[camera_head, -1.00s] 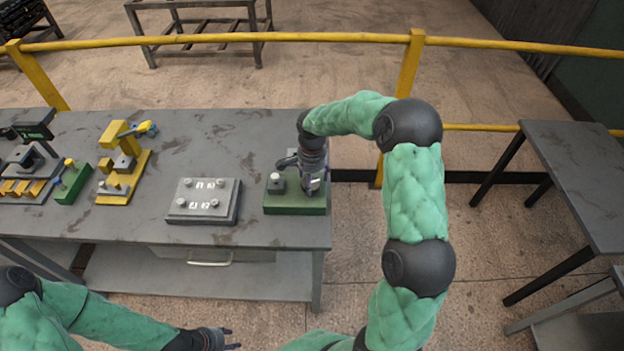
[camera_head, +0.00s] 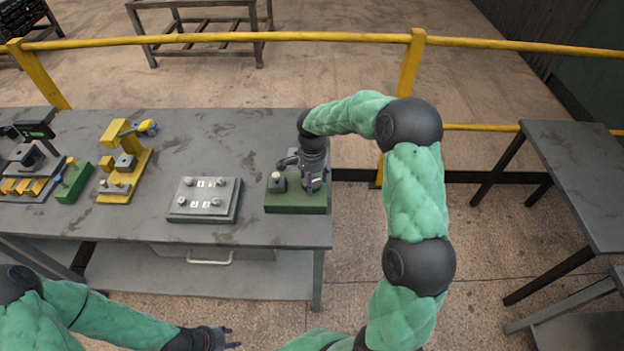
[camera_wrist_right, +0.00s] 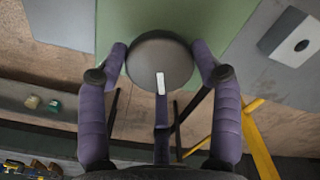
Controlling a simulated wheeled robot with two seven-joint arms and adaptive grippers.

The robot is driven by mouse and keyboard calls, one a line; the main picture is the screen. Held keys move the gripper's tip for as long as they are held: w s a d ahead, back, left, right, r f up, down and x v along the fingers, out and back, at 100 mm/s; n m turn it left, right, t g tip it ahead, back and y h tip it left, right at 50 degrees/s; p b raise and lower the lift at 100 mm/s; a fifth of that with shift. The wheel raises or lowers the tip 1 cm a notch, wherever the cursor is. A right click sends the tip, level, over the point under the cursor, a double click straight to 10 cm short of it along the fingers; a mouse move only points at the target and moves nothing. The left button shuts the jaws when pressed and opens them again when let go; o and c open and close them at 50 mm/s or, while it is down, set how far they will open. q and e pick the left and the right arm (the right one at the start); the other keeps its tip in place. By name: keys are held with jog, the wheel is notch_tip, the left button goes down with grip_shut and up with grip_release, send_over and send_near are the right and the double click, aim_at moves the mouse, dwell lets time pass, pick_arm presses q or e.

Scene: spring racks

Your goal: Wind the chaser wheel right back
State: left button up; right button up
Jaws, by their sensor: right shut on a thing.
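The chaser wheel (camera_wrist_right: 158,62) is a round dark grey disc with a white mark near its lower edge in the right wrist view. It sits over a green base (camera_head: 300,204) at the right end of the workbench. My right gripper (camera_head: 312,188) points down over the base, and in the wrist view its two purple fingers (camera_wrist_right: 160,60) are shut on the wheel from both sides. In the head view the gripper hides the wheel. My left gripper (camera_head: 229,337) is low at the front, away from the bench; its fingers look apart and empty.
A grey plate with several knobs (camera_head: 204,199), a yellow fixture (camera_head: 118,165) and a small green block (camera_head: 73,184) are further left. A yellow rail (camera_head: 300,38) runs behind.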

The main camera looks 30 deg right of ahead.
jog(key=shift+w+d+r+n, duration=0.3)
jog(key=n+p, duration=0.1)
jog(key=n, duration=0.3)
jog(key=shift+w+r+p, duration=0.1)
jog(key=shift+p, duration=0.25)
jog(key=n+p, duration=0.1)
jog(key=n, duration=0.5)
jog(key=shift+w+a+n+p, duration=0.1)
jog(key=shift+a+n+p, duration=0.05)
jog(key=shift+n+p, duration=0.25)
jog(key=n+p, duration=0.2)
jog(key=n, duration=0.4)
jog(key=shift+a, duration=0.2)
jog(key=n+p, duration=0.1)
jog(key=n, duration=0.5)
jog(key=shift+a+p, duration=0.15)
jog(key=shift+p, duration=0.15)
